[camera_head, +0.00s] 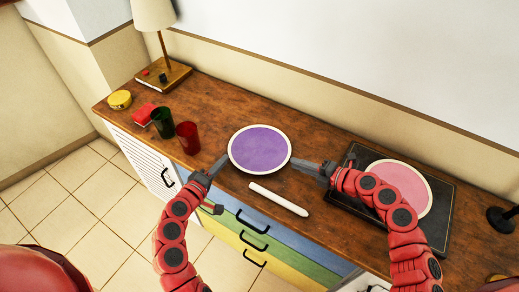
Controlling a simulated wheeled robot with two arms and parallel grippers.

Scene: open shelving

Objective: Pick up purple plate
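The purple plate (259,149), with a white rim, lies flat on the wooden cabinet top near its front edge. My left gripper (222,183) is open at the plate's lower left. Its upper finger reaches the rim and its other finger hangs lower, in front of the drawers. My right gripper (295,162) is at the plate's right side, with a dark finger pointing left at the rim. I cannot tell whether it touches the plate, and its second finger is not clear.
A white stick-like object (278,199) lies just in front of the plate. A pink plate (402,188) rests on a black board (350,203) at right, partly behind my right arm. A red cup (188,138), a green cup (163,122) and a lamp (155,15) stand left.

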